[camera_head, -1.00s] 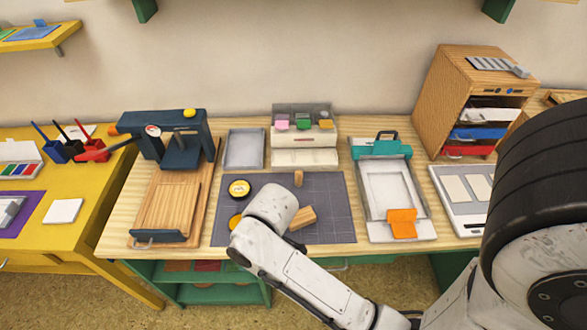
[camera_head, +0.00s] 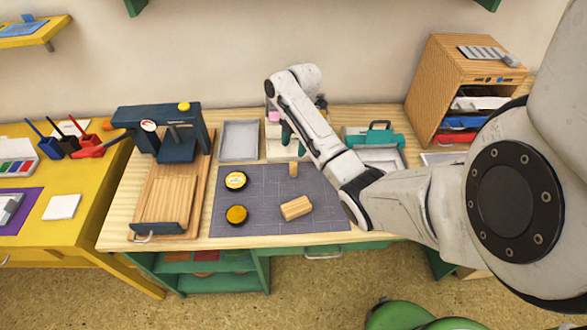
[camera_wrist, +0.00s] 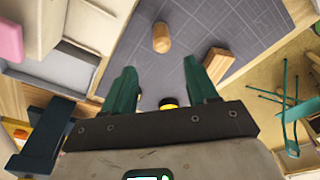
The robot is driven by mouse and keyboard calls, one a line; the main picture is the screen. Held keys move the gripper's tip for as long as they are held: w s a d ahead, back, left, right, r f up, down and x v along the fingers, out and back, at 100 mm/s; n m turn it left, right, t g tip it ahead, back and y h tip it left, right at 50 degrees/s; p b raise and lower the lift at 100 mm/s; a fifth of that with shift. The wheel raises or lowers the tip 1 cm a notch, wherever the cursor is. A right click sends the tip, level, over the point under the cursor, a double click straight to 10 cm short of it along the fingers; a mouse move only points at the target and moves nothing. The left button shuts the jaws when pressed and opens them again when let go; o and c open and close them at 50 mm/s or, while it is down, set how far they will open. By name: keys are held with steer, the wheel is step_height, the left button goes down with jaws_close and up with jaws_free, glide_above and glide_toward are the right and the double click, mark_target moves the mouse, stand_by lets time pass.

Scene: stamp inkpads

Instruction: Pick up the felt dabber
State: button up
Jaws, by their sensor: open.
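A small upright wooden cylinder (camera_head: 293,168), which looks like the felt dabber, stands on the back right part of the grey gridded mat (camera_head: 270,221). It also shows in the wrist view (camera_wrist: 161,38), beyond my fingertips and roughly centred between them. Any felt on it cannot be made out. My gripper (camera_head: 288,137) has green fingers pointing down, behind the cylinder in the head view. In the wrist view my gripper (camera_wrist: 157,76) is open, with nothing between the fingers.
A wooden block (camera_head: 296,207) lies on the mat in front of the cylinder. A grey tray (camera_head: 239,140) lies behind; a dark press (camera_head: 172,140) stands left. My arm hides part of the right side.

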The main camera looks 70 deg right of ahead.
mark_target(294, 162)
steer(key=shift+s+d+f, duration=0.1)
steer(key=shift+s+f, duration=0.05)
steer(key=shift+f, duration=0.2)
steer(key=f, duration=0.3)
steer(key=a+f, duration=0.1)
steer(key=f, duration=0.2)
steer(key=f+p, duration=0.1)
steer(key=f, duration=0.3)
steer(key=shift+a, duration=0.15)
steer(key=shift+w, duration=0.2)
steer(key=shift+c, duration=0.5)
jaws_close()
